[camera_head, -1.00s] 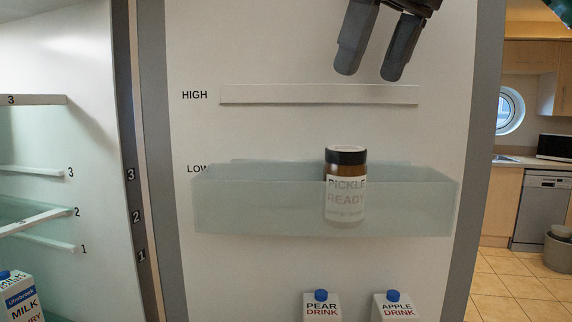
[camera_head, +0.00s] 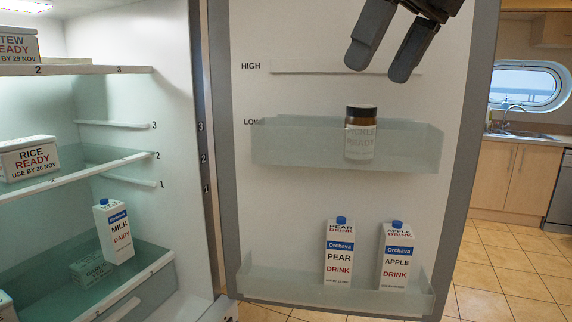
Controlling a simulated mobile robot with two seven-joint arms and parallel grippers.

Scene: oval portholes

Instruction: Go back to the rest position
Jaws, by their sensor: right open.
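My right gripper (camera_head: 377,62) hangs at the top of the head view, in front of the open fridge door. Its two dark fingers are apart and nothing is between them. My left gripper is not in view.
The open fridge door (camera_head: 300,210) fills the middle. Pear (camera_head: 338,255) and apple (camera_head: 395,258) drink cartons stand in its bottom bin. Tiled floor (camera_head: 500,262) is clear at right.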

